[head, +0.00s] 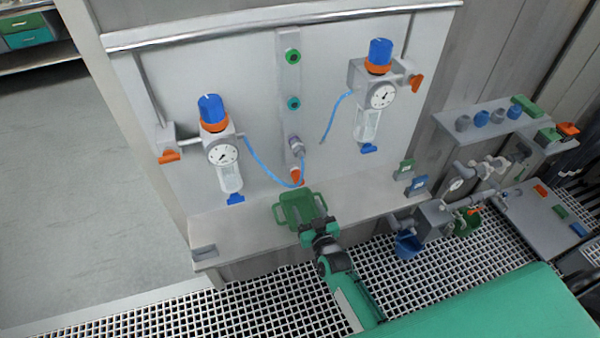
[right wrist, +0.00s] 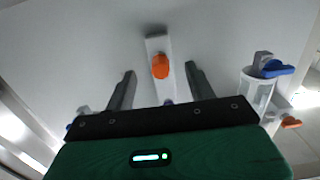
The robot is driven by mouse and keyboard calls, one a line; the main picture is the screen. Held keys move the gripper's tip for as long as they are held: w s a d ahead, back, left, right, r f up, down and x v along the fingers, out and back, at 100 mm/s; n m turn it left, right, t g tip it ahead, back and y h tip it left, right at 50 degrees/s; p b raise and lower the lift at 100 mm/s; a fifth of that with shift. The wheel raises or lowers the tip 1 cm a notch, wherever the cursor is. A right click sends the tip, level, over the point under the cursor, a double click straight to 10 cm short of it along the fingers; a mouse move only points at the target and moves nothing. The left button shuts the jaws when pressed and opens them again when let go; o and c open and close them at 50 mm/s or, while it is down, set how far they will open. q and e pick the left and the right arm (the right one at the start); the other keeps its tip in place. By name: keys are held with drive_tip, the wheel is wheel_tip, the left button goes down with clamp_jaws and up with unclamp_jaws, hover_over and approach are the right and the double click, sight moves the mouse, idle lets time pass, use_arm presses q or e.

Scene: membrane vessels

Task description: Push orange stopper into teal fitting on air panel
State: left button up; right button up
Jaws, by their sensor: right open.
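The orange stopper (head: 296,174) sits at the lower end of a pale vertical strip on the air panel (head: 255,90). The teal fitting (head: 293,103) is higher on the same strip, with a dark round centre. My right gripper (head: 298,187) is open, just below and in front of the stopper. In the right wrist view the stopper (right wrist: 160,66) appears between the two spread grey fingers, ahead of them and apart from both. The teal fitting is not visible there. My left gripper is not in view.
A green fitting (head: 292,56) is above the teal one; a grey fitting (head: 296,145) with a blue hose is below it. Regulators stand left (head: 222,154) and right (head: 382,96). A grey ledge (head: 235,222) runs beneath the panel.

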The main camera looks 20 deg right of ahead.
sight(300, 184)
drive_tip(key=r, duration=0.2)
drive_tip(key=shift+w+d+r+t, duration=0.15)
drive_tip(key=shift+w+r+t, duration=0.15)
drive_tip(key=shift+w+r, duration=0.1)
drive_tip(key=w+b, duration=0.3)
drive_tip(key=w, duration=0.4)
drive_tip(key=shift+w+f, duration=0.1)
drive_tip(key=shift+w, duration=0.3)
drive_tip(key=shift+w+b, duration=0.35)
drive_tip(key=shift+w, duration=0.25)
idle(0.5)
clamp_jaws()
